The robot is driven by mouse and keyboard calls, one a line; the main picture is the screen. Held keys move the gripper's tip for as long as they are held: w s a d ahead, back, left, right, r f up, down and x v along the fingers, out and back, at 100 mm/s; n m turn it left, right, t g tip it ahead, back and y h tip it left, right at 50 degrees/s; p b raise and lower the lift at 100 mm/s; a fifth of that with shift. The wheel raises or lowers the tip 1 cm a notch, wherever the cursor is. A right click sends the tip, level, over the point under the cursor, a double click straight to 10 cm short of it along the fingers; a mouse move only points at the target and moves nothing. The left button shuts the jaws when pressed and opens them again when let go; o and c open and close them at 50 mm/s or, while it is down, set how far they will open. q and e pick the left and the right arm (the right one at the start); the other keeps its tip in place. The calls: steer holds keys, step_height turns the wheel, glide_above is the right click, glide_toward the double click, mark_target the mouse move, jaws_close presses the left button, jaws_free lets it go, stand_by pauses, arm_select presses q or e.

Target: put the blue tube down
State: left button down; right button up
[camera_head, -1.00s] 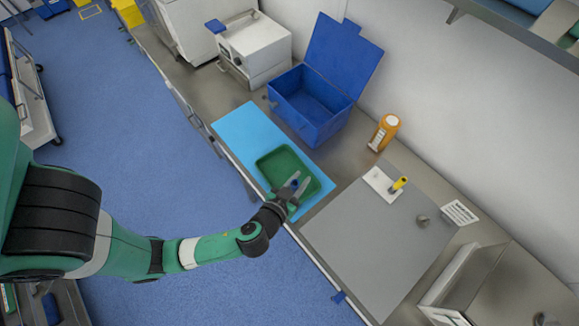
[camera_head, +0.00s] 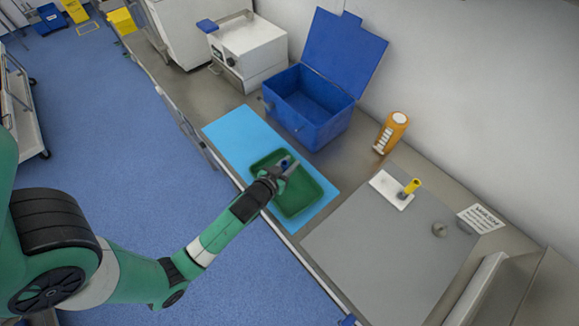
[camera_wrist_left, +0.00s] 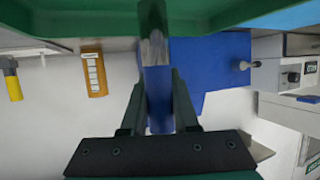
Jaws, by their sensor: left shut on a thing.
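My left gripper (camera_head: 281,168) is shut on the blue tube (camera_head: 285,162), over the far left part of the green tray (camera_head: 318,196). In the left wrist view the blue tube (camera_wrist_left: 157,88) stands between the two fingers (camera_wrist_left: 157,105), with a clear or silvery end toward the tray. The tray's green wall (camera_wrist_left: 80,18) fills the top of that view. I cannot tell whether the tube touches the tray. The tray lies on a light blue mat (camera_head: 232,130). My right gripper is not in view.
An open blue box (camera_head: 318,122) stands behind the mat, with an orange bottle (camera_head: 390,133) to its right. A white holder (camera_head: 385,188) with a yellow tube (camera_head: 411,187) sits on the grey mat (camera_head: 370,250). A white device (camera_head: 250,55) stands at the back left.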

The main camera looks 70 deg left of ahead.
arm_select(q)
steer(key=shift+f, duration=0.85)
steer(key=shift+f, duration=0.15)
steer(key=c, duration=0.7)
jaws_free()
steer(key=shift+s+d+r, duration=0.1)
steer(key=shift+s+r, duration=0.05)
steer(key=shift+r, duration=0.1)
steer(key=v, duration=1.1)
steer(key=shift+s+d+r, duration=0.15)
steer(key=shift+s, duration=0.15)
